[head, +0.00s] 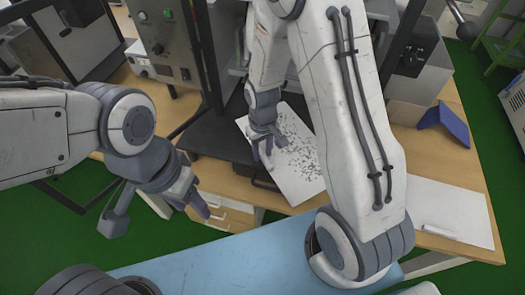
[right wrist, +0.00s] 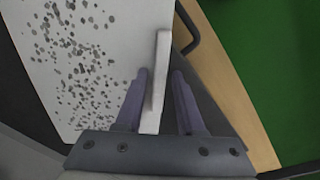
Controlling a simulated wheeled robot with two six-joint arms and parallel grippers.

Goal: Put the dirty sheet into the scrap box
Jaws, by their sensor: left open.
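The dirty sheet (head: 302,182) is a white plate with dark specks, lying partly on a dark machine base at the middle of the head view. In the right wrist view the dirty sheet (right wrist: 75,60) fills the upper left, with a raised white strip (right wrist: 160,75) at its edge. My right gripper (head: 265,153) is over the sheet's left side; its fingers (right wrist: 160,78) are apart on either side of the strip, with a visible gap on the right. My left gripper (head: 198,207) is open and empty, in front of the table. I cannot clearly identify the scrap box.
A clean white sheet (head: 440,200) with a similar strip lies on the wooden table at right. A blue angled object (head: 445,122) is behind it. A grey control unit (head: 170,50) stands at left. A light blue surface (head: 250,262) is in front; the floor is green.

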